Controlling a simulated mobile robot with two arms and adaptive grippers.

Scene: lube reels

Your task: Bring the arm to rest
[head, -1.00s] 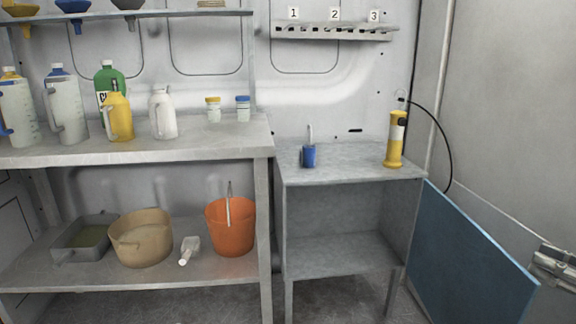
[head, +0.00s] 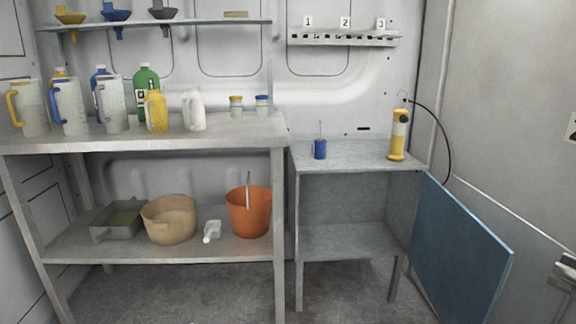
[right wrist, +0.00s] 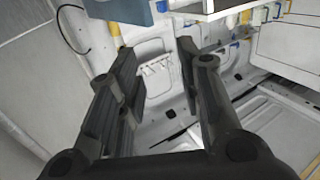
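My right gripper (right wrist: 158,82) shows large in the right wrist view. Its two dark fingers stand wide apart, with nothing between them. Beyond them are pale wall panels, and no object touches the fingers. In the head view only a grey metal part (head: 565,273) shows at the right edge, cut off by the frame; I cannot tell what it belongs to. My left gripper is in neither view.
A metal workbench (head: 140,135) at left carries jugs and bottles, with an orange bucket (head: 249,212) on its lower shelf. A small table (head: 355,157) holds a blue cup (head: 320,149) and a yellow cylinder (head: 398,135).

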